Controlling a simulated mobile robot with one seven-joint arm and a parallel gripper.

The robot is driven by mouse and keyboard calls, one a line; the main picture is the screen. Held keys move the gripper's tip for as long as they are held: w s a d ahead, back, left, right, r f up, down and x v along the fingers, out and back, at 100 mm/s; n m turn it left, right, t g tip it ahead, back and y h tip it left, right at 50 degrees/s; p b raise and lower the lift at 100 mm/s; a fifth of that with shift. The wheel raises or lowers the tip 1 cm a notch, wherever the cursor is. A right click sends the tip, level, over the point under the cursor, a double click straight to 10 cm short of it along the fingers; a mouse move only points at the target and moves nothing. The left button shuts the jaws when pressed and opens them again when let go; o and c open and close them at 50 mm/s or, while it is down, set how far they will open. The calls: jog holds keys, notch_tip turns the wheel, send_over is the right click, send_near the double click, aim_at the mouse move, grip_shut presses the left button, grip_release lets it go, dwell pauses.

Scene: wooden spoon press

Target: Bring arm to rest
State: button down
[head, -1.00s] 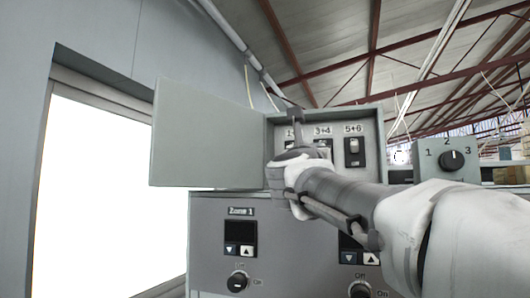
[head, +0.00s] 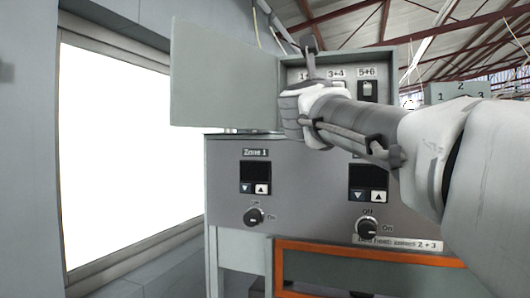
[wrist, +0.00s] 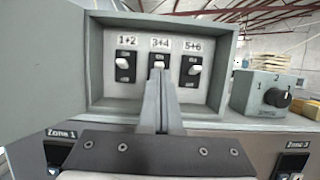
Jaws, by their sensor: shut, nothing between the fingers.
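My gripper (head: 309,46) is raised in front of an open grey switch box, its fingers together with nothing between them. In the wrist view the shut fingers (wrist: 160,80) point at the box and overlap the lower part of the 3+4 switch (wrist: 158,58). Whether they touch it I cannot tell. The 1+2 switch (wrist: 124,66) and the 5+6 switch (wrist: 194,68) stand clear on either side. In the head view my gripper and arm hide part of the 1+2 side; the 5+6 switch also shows there (head: 368,91).
The box door (head: 222,75) stands open to the left. Below are a Zone 1 display (head: 255,177), rotary knobs (head: 254,216) and an orange frame (head: 279,270). A dial box (wrist: 262,97) sits to the right. A bright window (head: 130,150) is at left.

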jog(key=s+a+f+n+g+y, duration=0.2)
jog(key=s+a+f+n+y, duration=0.15)
jog(key=f+n, duration=0.5)
jog(key=s+a+f+n+g+y, duration=0.2)
jog(key=s+f+n+y, duration=0.15)
jog(key=f+n, duration=0.5)
jog(key=s+a+f+n+g+y, duration=0.1)
jog(key=s+a+f+n+y, duration=0.15)
jog(key=f+n+y, duration=0.6)
jog(key=s+d+f+n+g+h, duration=0.3)
jog(key=s+f+n+g, duration=0.2)
jog(key=s+f+n, duration=0.2)
jog(key=s+d+f+n+g+h, duration=0.4)
jog(key=s+f+n, duration=0.4)
jog(key=s+f, duration=0.4)
notch_tip(320, 180, down, 4)
jog(key=shift+s+d+g, duration=0.15)
jog(key=shift+s+g, duration=0.1)
jog(key=shift+g, duration=0.15)
